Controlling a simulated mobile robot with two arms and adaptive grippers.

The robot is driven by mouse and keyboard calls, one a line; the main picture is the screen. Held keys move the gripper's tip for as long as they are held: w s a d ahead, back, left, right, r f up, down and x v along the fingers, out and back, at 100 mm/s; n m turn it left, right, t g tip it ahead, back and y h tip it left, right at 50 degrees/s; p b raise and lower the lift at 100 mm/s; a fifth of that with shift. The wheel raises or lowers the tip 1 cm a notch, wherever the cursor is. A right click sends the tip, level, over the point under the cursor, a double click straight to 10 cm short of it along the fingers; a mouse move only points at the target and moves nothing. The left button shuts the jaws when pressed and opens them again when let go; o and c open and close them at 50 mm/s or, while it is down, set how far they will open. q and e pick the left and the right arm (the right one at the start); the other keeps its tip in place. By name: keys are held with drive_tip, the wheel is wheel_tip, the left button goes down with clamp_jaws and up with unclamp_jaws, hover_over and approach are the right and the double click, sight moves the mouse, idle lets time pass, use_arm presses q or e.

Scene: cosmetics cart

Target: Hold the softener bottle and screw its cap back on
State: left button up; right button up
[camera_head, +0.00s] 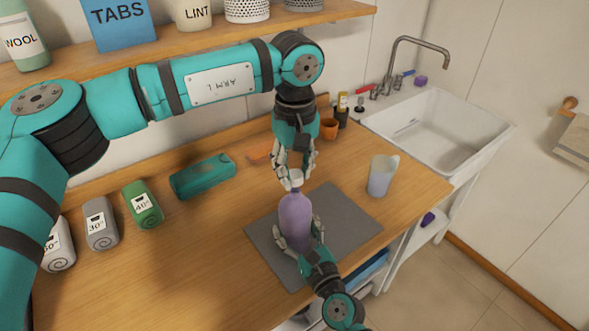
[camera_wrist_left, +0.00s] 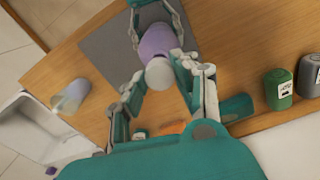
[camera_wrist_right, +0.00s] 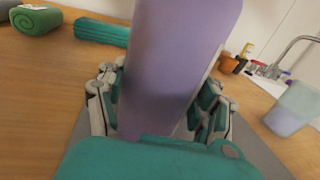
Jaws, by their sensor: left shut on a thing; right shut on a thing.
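The purple softener bottle (camera_head: 295,218) stands upright on the grey mat (camera_head: 352,228). My right gripper (camera_head: 302,243) is shut around its lower body, and the bottle fills the middle of the right wrist view (camera_wrist_right: 178,60). The white cap (camera_head: 296,177) is at the top of the bottle, in line with the neck. My left gripper (camera_head: 294,176) comes down from above, shut on the cap. In the left wrist view the cap (camera_wrist_left: 159,74) lies between the fingers, with the bottle behind it. I cannot tell how far the cap is threaded.
A translucent jug (camera_head: 382,176) stands right of the mat, before the sink (camera_head: 440,130). A teal folded cloth (camera_head: 203,176) and rolled towels, green (camera_head: 143,206) and grey (camera_head: 101,224), lie left. An orange cup (camera_head: 329,128) stands behind. A shelf (camera_head: 200,38) runs above.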

sight(294, 209)
use_arm(q)
drive_tip(key=shift+f, duration=0.45)
drive_tip(key=shift+f, duration=0.9)
drive_tip(key=shift+f, duration=0.5)
drive_tip(key=m, duration=0.7)
drive_tip(key=shift+f, duration=0.1)
drive_tip(key=m, duration=0.6)
drive_tip(key=shift+m, duration=0.3)
drive_tip(key=o, duration=0.7)
